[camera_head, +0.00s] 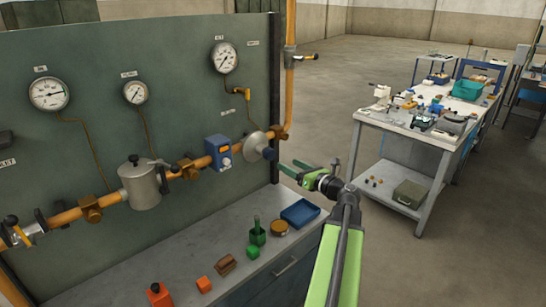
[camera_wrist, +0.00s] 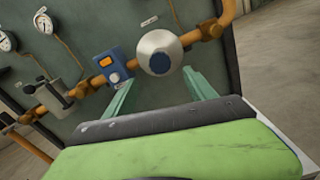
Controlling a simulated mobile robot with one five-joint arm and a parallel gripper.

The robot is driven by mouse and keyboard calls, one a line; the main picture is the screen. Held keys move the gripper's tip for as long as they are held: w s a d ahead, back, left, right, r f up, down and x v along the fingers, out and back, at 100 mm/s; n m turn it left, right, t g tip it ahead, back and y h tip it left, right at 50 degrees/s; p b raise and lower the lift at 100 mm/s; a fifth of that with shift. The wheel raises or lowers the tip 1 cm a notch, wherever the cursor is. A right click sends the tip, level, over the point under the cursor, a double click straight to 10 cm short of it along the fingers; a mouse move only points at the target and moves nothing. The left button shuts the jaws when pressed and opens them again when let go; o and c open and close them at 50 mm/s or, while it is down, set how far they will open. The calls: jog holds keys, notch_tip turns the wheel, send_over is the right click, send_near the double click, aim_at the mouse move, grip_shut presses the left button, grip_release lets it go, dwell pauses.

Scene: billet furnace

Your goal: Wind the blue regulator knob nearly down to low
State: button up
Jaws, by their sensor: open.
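The blue regulator knob (camera_head: 270,153) is a dark blue round cap on the front of a silver dome-shaped regulator (camera_head: 256,146) on the orange pipe. In the wrist view the knob (camera_wrist: 160,63) faces me, with the silver regulator body (camera_wrist: 158,42) behind it. My gripper (camera_head: 290,168) is open and empty, just right of the knob in the head view, its green fingers pointing toward it. In the wrist view the fingers of my gripper (camera_wrist: 158,80) stand apart on either side below the knob. I cannot see any contact or a low mark.
A blue box with an orange display (camera_head: 219,152) sits left of the regulator on the pipe (camera_head: 188,165). A silver pot (camera_head: 140,188) and gauges (camera_head: 48,94) are farther left. The bench (camera_head: 215,255) below holds small blocks and a blue tray (camera_head: 300,212).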

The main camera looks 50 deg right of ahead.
aim_at(272, 155)
jog(key=w, duration=1)
jog(key=shift+d, duration=0.35)
jog(key=shift+c, duration=0.4)
jog(key=shift+d, duration=0.1)
jog(key=c, duration=1.3)
